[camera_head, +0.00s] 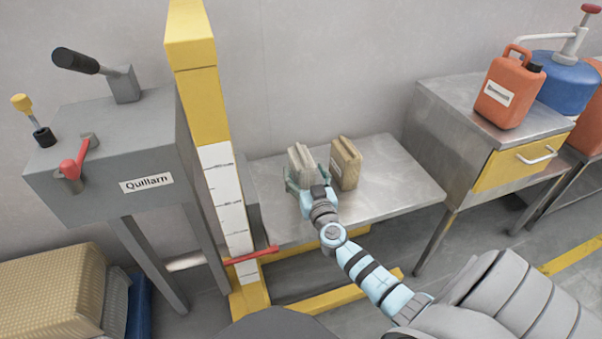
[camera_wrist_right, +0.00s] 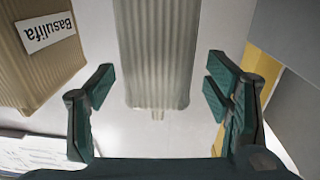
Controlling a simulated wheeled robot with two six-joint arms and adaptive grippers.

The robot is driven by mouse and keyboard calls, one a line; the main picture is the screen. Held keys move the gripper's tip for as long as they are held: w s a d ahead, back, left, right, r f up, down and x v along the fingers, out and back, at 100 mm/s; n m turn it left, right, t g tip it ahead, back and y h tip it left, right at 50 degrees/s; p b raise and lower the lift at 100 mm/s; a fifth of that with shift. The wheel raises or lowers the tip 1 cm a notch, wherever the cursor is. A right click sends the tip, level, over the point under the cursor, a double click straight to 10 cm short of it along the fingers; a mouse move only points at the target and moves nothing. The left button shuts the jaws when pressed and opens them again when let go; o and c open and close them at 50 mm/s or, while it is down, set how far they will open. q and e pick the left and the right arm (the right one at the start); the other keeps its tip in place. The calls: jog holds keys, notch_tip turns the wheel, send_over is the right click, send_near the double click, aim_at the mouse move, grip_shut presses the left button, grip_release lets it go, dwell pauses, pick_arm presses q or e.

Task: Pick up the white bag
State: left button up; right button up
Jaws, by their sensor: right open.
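The white bag (camera_head: 298,156), pale and ribbed, stands on the low metal table next to the wall. My right gripper (camera_head: 307,182) is at the bag and hides its lower part in the head view. In the right wrist view the white bag (camera_wrist_right: 157,45) lies between the spread fingers of my right gripper (camera_wrist_right: 160,70), with a gap on each side. The right gripper is open and holds nothing. My left gripper is not in view.
A brown bag (camera_head: 346,163) stands close to the right of the white bag; in the wrist view the brown bag (camera_wrist_right: 40,50) shows a "Basulifa" label. A yellow post (camera_head: 195,80) rises left of the table (camera_head: 395,185). The table's right part is clear.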

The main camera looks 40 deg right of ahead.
aim_at(301, 162)
jog(key=x, duration=0.4)
jog(key=shift+w+d+b, duration=0.2)
jog(key=shift+w+b, duration=0.05)
jog(key=shift+b, duration=0.05)
jog(key=shift+s, duration=0.1)
jog(key=c, duration=1.5)
grip_shut()
jog(key=shift+r, duration=0.15)
